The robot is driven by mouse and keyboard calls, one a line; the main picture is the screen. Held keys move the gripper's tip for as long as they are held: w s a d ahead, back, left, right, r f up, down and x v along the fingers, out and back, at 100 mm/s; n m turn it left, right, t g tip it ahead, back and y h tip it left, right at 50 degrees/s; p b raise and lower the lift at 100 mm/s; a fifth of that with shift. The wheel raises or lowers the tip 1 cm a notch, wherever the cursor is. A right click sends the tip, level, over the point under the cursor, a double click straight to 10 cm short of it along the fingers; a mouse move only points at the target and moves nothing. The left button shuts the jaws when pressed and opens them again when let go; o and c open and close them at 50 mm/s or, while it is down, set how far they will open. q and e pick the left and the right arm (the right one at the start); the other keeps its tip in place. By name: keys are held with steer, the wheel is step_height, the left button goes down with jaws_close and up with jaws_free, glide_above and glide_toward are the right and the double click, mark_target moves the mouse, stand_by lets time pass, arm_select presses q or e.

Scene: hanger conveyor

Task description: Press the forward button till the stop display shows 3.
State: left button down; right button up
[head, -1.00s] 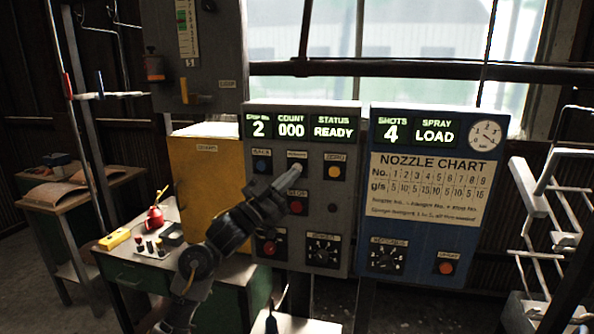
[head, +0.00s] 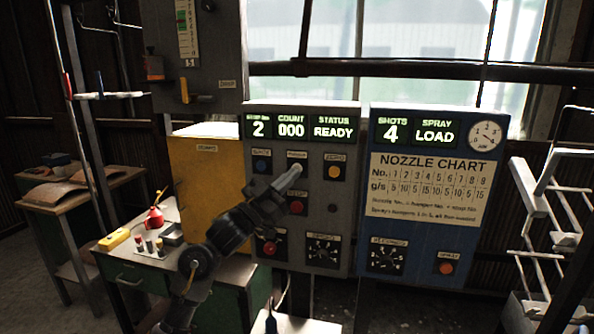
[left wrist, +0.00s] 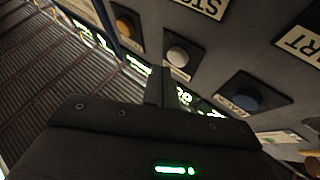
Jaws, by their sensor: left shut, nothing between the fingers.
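The grey control panel (head: 343,225) stands in the middle, and its stop display (head: 258,129) shows 2. Beside it, the count reads 000 and the status reads READY. My left gripper (head: 293,173) is shut and empty, its tips just below the forward label (head: 297,154). In the head view the fingers cover the button there. In the left wrist view a white button (left wrist: 178,56) shows just beyond the shut fingers (left wrist: 160,84); I cannot tell whether they touch it. My right gripper is not in view.
A blue button (head: 262,165) is to the left, a yellow one (head: 334,171) to the right, and a red one (head: 296,208) below. A blue spray panel (head: 415,262) stands to the right. A yellow box (head: 205,185) is to the left.

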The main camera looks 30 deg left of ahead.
arm_select(q)
steer(key=shift+w, duration=0.1)
stand_by(0.7)
steer(key=shift+w+a, duration=0.15)
steer(key=shift+w, duration=0.15)
